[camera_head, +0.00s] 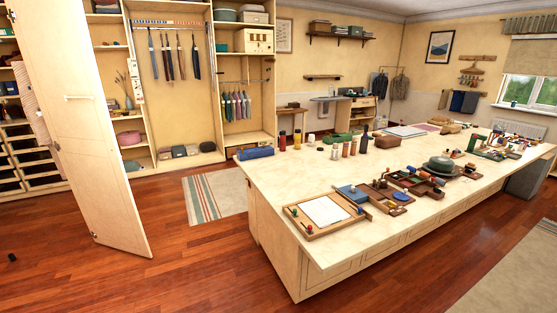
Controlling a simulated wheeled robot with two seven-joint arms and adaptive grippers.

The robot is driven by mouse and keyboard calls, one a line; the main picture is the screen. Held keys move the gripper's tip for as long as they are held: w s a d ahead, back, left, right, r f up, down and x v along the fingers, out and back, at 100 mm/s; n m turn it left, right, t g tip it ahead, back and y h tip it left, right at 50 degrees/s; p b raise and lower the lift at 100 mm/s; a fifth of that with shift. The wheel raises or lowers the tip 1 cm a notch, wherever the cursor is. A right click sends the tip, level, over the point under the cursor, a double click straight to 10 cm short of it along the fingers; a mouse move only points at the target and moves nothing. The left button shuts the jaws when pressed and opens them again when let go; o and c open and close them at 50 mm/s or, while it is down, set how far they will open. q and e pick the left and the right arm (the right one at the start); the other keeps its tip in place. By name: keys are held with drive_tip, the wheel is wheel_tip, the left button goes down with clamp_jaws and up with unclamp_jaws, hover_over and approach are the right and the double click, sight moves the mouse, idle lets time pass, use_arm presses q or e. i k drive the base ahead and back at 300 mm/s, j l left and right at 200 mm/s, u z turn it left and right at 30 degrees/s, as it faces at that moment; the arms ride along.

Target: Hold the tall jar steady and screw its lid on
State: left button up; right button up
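Several small jars and bottles stand upright near the far left part of the long island table (262,180). A small pale round piece (334,155) is beside the orange-brown jar. They are too small for me to tell which is the task's tall jar or which piece is its lid. Neither of my grippers is in view.
A framed tray (325,211), a blue box (352,193) and brown organisers (383,193) lie along the table's near side. A blue case (255,153) lies at its left corner. An open wardrobe door (90,130) stands left. Wooden floor (185,260) is clear between.

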sight(312, 137)
drive_tip(key=i+j+z, duration=0.25)
drive_tip(key=i+j, duration=0.25)
drive_tip(key=i, duration=0.15)
drive_tip(key=i+j+z, duration=0.2)
drive_tip(key=i+j, duration=0.35)
drive_tip(key=i+j+z, duration=0.25)
drive_tip(key=i+j, duration=0.3)
drive_tip(key=j, duration=0.2)
drive_tip(key=i+j+z, duration=0.25)
drive_tip(key=i+j, duration=0.25)
drive_tip(key=j, duration=0.3)
drive_tip(key=i+j+z, duration=0.2)
drive_tip(key=i+j, duration=0.15)
drive_tip(key=j, duration=0.55)
drive_tip(key=i+j+z, duration=0.25)
drive_tip(key=j, duration=0.65)
drive_tip(key=i+j+z, duration=0.25)
drive_tip(key=j, duration=0.75)
drive_tip(key=i+j+z, duration=0.2)
drive_tip(key=j, duration=0.85)
drive_tip(key=i+j+z, duration=0.1)
drive_tip(key=j, duration=0.25)
drive_tip(key=i+j+z, duration=0.1)
drive_tip(key=i+j, duration=0.15)
drive_tip(key=j, duration=0.15)
drive_tip(key=i+j+z, duration=0.15)
drive_tip(key=j, duration=0.25)
